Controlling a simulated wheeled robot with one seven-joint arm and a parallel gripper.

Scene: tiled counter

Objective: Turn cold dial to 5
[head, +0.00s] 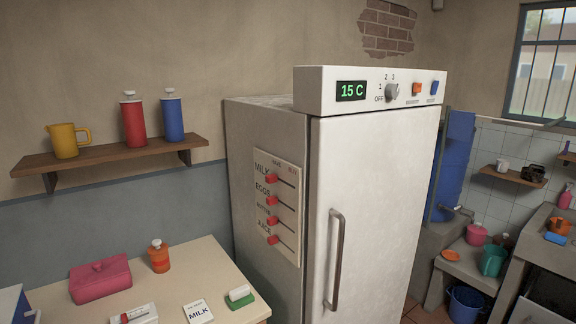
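The cold dial (392,91) is a small grey knob on the white control panel (320,79) along the top of the tall white fridge (365,180). Marks OFF, 1, 2 and 3 can be read around it; any higher marks are not legible. Which mark the dial points to is too small to tell. A green display (351,91) left of the dial reads 15 C. An orange button (417,89) and a blue button (435,88) sit to its right. The fridge door is shut. My gripper is not in view.
A vertical door handle (335,260) stands out from the fridge front. A slider board (276,207) is on its left side. A table (230,275) with small items stands front left, below a wall shelf (110,166). A sink area (460,260) lies to the right.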

